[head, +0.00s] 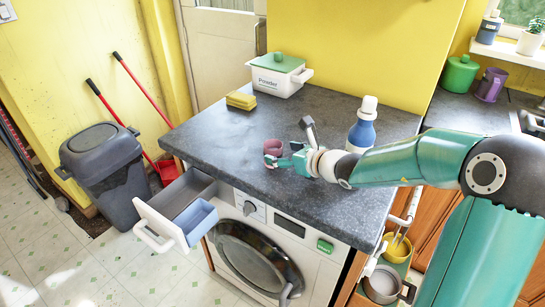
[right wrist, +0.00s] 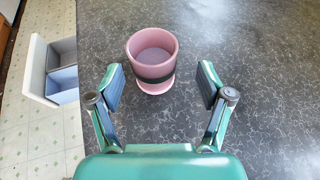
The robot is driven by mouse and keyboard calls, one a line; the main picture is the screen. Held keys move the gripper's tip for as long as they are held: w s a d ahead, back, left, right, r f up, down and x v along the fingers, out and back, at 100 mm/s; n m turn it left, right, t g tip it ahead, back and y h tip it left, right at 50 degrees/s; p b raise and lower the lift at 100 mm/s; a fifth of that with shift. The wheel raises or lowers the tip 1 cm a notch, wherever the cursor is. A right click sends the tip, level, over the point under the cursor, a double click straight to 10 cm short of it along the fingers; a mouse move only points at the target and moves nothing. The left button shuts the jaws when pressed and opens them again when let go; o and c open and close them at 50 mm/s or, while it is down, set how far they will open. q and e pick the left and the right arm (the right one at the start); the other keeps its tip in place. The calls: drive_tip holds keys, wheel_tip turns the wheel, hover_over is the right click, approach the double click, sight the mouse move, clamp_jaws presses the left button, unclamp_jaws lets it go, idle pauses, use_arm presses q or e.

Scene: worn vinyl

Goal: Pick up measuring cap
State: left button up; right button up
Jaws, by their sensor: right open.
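The measuring cap (head: 273,148) is a small pink cup standing upright on the dark grey countertop, near its front edge. In the right wrist view the cap (right wrist: 152,60) shows its open top, a dark band around its middle and a wider foot. My right gripper (head: 288,158) is open, just right of the cap in the head view. In the right wrist view its fingers (right wrist: 161,80) are spread wide, with the cap ahead, left of centre between them. Nothing is held. My left gripper is not in view.
On the countertop (head: 230,130) stand a blue bottle (head: 361,132), a white powder box (head: 279,80) with green lid and yellow sponges (head: 241,99). An open drawer (head: 187,195) juts out at the left, above the washing machine (head: 263,250). A grey bin (head: 105,165) stands left.

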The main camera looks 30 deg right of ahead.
sight(271, 148)
drive_tip(key=x, duration=0.5)
drive_tip(key=shift+s+a+f, duration=0.1)
drive_tip(key=shift+a+f, duration=0.15)
drive_tip(key=shift+a, duration=0.1)
drive_tip(key=c, duration=1.3)
drive_tip(key=shift+r, duration=0.2)
drive_tip(key=shift+r+p, duration=0.3)
drive_tip(key=shift+r, duration=0.35)
wheel_tip(271, 148, up, 18)
drive_tip(key=p, duration=0.9)
drive_tip(key=shift+r, duration=0.2)
